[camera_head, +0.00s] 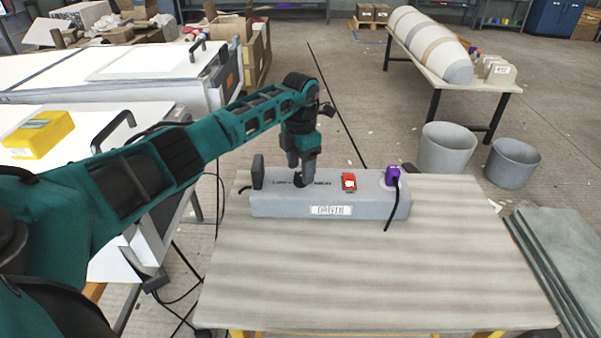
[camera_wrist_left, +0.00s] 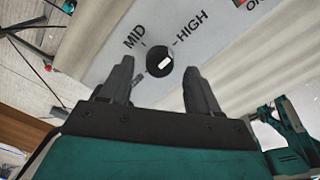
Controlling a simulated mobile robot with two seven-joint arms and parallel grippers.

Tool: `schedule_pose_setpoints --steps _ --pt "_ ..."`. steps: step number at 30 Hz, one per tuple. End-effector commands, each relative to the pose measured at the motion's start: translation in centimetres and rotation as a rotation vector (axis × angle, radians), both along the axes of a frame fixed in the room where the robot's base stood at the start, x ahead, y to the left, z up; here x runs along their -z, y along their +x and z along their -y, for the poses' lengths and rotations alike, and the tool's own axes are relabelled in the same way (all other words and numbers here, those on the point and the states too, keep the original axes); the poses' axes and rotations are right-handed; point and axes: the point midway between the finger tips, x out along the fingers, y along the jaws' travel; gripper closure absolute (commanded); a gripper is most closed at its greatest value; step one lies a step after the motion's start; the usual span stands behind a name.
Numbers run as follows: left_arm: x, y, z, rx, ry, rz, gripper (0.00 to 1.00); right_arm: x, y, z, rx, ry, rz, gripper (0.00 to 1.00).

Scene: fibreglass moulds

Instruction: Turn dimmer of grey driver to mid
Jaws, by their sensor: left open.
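The grey driver (camera_head: 270,207) is a long box with a "DRIVER" label, lying on the wooden-topped table. Its dimmer is a round black knob (camera_wrist_left: 158,52) with a white mark, on the top face. In the left wrist view the words MID (camera_wrist_left: 134,36) and HIGH (camera_wrist_left: 192,33) are printed around it; a third label is mostly hidden by a finger. The mark slants on the HIGH side of the knob; its exact setting is hard to tell. My left gripper (camera_head: 299,179) points down at the knob, open, with a finger on each side. Contact cannot be told.
A red switch (camera_head: 349,182) and a purple plug (camera_head: 392,175) with a black cable are on the driver, right of the dimmer. A dark upright piece (camera_head: 258,172) stands at its left end. The front of the table (camera_head: 370,280) is clear. Grey bins (camera_head: 447,148) stand behind right.

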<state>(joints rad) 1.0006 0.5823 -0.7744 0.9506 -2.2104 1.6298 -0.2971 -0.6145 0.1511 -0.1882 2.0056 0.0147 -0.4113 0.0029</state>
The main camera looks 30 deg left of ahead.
Motion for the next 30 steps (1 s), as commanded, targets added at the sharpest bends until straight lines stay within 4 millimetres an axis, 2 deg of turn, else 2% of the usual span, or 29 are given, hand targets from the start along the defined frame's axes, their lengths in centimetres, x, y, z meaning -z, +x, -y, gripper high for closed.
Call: schedule_pose_setpoints --steps 1,6,15,30 --pt "0.7 0.0 0.0 -0.001 -0.001 -0.003 0.38 0.0 0.1 -0.1 -0.001 0.001 0.002 0.00" --pt "1.7 0.0 0.0 -0.001 0.000 0.000 0.38 -0.1 0.3 -0.1 -0.002 0.003 0.006 0.00" --pt "1.8 0.0 0.0 0.000 0.000 0.000 0.39 -0.2 0.4 -0.2 -0.002 0.005 0.008 0.00" --pt "1.8 0.0 0.0 0.000 0.000 0.000 0.87 -0.3 0.4 -0.4 0.001 0.012 0.011 0.00"
